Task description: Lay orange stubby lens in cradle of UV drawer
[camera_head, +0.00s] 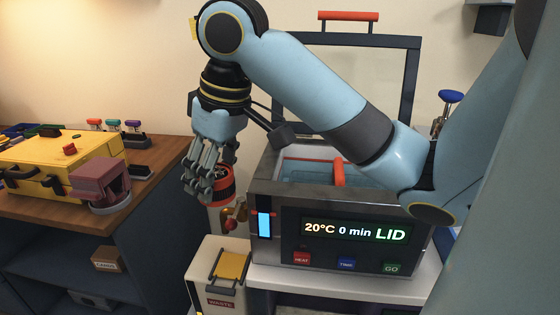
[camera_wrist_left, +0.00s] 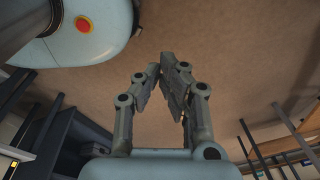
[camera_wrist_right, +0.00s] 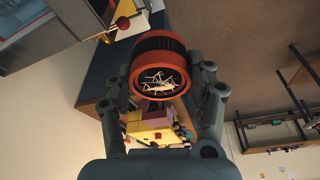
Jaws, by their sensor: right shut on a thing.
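The orange stubby lens (camera_head: 222,186), a short dark barrel with orange-red rings, is held in the air by my right gripper (camera_head: 209,176), left of the bath machine. The right wrist view shows the lens (camera_wrist_right: 158,66) between the fingers, its round glass facing the camera with pale branching streaks in it. My right gripper is shut on its sides. My left gripper (camera_wrist_left: 163,68) shows only in its wrist view, empty, with a narrow gap between the fingers. I cannot make out the UV drawer or its cradle.
The bath machine (camera_head: 278,229) has its framed lid (camera_head: 411,85) raised and an orange bar across its basin. A white WASTE bin (camera_head: 212,282) stands below the lens. The wooden counter (camera_head: 151,184) at left bears a yellow case (camera_head: 40,167) and a maroon device (camera_head: 98,180).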

